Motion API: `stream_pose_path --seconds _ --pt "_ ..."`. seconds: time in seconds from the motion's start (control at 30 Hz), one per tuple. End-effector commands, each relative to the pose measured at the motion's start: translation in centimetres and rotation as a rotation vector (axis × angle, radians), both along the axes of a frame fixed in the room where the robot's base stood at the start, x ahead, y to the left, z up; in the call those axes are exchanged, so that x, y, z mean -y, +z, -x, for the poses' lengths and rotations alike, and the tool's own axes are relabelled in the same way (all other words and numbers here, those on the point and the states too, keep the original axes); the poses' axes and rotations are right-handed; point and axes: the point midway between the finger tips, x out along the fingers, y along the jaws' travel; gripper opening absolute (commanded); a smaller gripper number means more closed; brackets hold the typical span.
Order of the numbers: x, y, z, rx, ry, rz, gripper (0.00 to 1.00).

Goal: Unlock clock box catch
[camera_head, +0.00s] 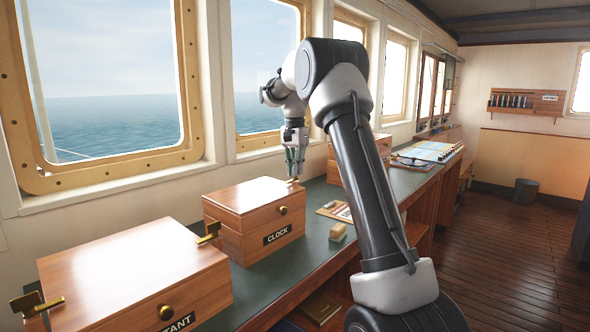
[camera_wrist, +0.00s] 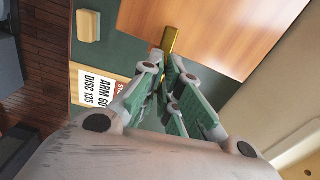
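The wooden clock box (camera_head: 240,232) stands closed on the green counter, with a round brass knob and a CLOCK label on its front. In the wrist view its lid (camera_wrist: 225,30) fills the upper right. The brass catch (camera_wrist: 172,36) projects from the box's edge in the wrist view; in the head view my gripper mostly hides it at the box's far right end. My gripper (camera_head: 293,176) points down there. In the wrist view the fingertips (camera_wrist: 163,67) come close together around the brass bar, with its lower end between them.
A larger wooden box (camera_head: 130,275) labelled as a sextant box stands nearer, with brass catches at its ends. A small tan block (camera_head: 338,232) and a printed card (camera_head: 338,211) lie on the counter in front. Another wooden box (camera_head: 372,150) stands beyond my gripper.

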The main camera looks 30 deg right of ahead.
Motion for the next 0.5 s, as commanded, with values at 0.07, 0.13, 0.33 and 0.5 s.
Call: stream_pose_path --seconds 0.07,0.13,0.33,0.5 --pt "-0.01 0.06 -0.03 0.001 0.05 0.0 0.0" --pt "-0.01 0.06 -0.03 0.001 0.106 0.0 0.0" --pt "-0.01 0.08 -0.03 0.001 0.29 0.0 0.0" --pt "-0.01 0.08 -0.03 0.001 0.453 0.0 0.0"
